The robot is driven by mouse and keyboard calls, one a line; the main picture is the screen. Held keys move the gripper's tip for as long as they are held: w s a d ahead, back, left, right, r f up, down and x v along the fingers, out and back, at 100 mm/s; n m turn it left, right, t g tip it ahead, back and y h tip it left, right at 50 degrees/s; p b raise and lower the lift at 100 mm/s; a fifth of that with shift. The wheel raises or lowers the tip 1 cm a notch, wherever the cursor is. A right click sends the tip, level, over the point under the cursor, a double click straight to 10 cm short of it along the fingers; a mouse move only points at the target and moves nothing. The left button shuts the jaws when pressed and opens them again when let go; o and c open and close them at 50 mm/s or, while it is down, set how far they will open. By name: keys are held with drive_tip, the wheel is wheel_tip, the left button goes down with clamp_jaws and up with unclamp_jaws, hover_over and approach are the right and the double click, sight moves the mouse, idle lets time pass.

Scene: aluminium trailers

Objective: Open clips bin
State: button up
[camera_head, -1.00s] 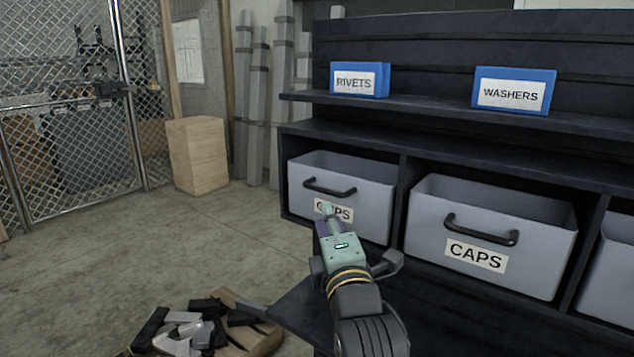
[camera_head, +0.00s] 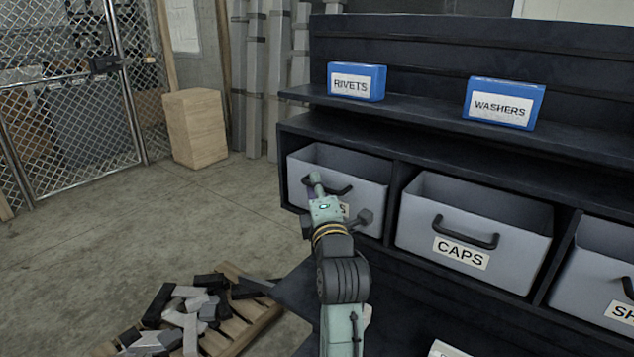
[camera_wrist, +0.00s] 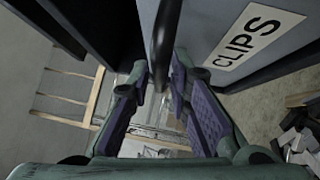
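The clips bin (camera_head: 371,196) is a light grey open-topped bin at the left end of the dark rack. Its white label is mostly covered by my arm in the head view, but the wrist view shows the CLIPS label (camera_wrist: 258,38). Its black handle (camera_head: 343,190) is partly hidden behind my gripper (camera_head: 316,182). In the wrist view my gripper (camera_wrist: 160,72) is open, with one finger on each side of the dark handle bar (camera_wrist: 163,45). I cannot tell whether the fingers touch it. The bin sits in its compartment.
The caps bin (camera_head: 470,230) stands to the right, with another bin (camera_head: 597,275) at the edge. Blue rivets (camera_head: 357,82) and washers (camera_head: 503,102) boxes sit on the shelf above. A pallet (camera_head: 245,325) with dark and grey pieces lies on the floor.

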drive_tip(key=shift+w, duration=0.15)
drive_tip(key=shift+c, duration=0.3)
clamp_jaws()
idle(0.4)
